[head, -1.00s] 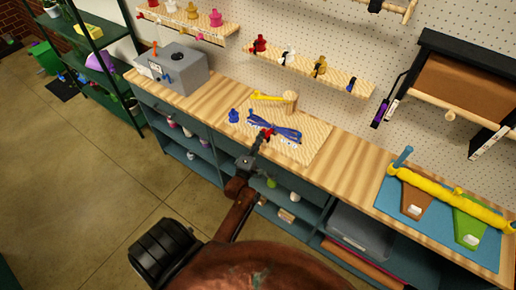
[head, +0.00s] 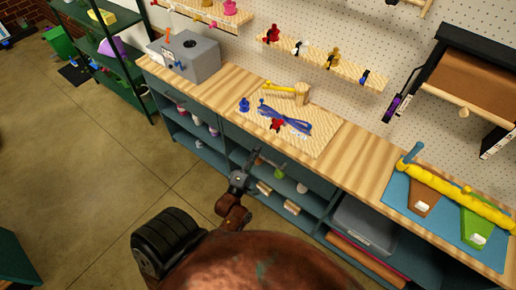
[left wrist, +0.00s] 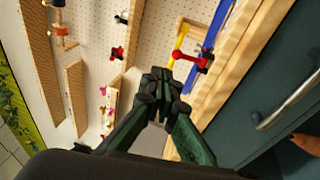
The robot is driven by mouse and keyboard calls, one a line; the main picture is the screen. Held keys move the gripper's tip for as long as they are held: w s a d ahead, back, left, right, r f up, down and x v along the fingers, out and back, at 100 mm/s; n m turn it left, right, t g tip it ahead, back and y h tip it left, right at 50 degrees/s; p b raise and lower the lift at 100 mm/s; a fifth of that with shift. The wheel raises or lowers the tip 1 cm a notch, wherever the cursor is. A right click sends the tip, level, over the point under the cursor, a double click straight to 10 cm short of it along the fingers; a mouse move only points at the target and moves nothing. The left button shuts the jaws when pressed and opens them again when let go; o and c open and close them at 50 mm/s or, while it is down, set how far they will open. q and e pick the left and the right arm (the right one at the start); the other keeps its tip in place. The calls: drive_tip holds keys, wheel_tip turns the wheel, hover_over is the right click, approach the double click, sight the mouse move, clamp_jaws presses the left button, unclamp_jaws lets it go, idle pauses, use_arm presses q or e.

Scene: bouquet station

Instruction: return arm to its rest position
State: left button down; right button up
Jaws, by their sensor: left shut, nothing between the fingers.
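My left gripper (head: 263,160) is shut and empty. In the head view it is in front of the wooden workbench (head: 352,167), apart from the things on the top. In the left wrist view its fingertips (left wrist: 160,78) meet at the middle, with nothing between them. My right gripper is not in view.
A woven mat (head: 322,140) on the bench carries a blue ribbon-like piece (head: 290,117), a red piece (head: 276,125), a blue piece (head: 244,104) and a yellow-handled mallet (head: 301,93). A grey box (head: 190,57) stands left.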

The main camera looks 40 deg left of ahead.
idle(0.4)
use_arm(q)
drive_tip(key=s+d+f+m+g+h+b, duration=0.1)
drive_tip(key=s+d+f+m+g+h, duration=0.2)
drive_tip(key=f, duration=1)
drive_tip(key=s+d+f+m+g+b, duration=0.1)
drive_tip(key=s+d+f+m+g, duration=0.3)
drive_tip(key=f, duration=1)
drive_tip(key=s+d+f+m+g+h, duration=0.15)
drive_tip(key=f+m, duration=0.35)
drive_tip(key=f, duration=0.8)
drive_tip(key=s+d+f+m+g+h+b, duration=0.15)
drive_tip(key=s+f+m+g, duration=0.3)
drive_tip(key=s+f, duration=0.9)
drive_tip(key=s+f+m+g, duration=0.3)
drive_tip(key=s+f, duration=0.2)
drive_tip(key=s, duration=0.5)
drive_tip(key=s+a+f+m+g, duration=0.1)
drive_tip(key=s+f, duration=0.4)
drive_tip(key=s, duration=0.5)
drive_tip(key=m+g, duration=0.1)
drive_tip(key=m, duration=0.1)
drive_tip(key=shift+s+f+m+g+y+b, duration=0.2)
drive_tip(key=shift+s+m+g+y+b, duration=0.15)
drive_tip(key=shift+s+g+y+b, duration=0.05)
drive_tip(key=shift+w, duration=0.1)
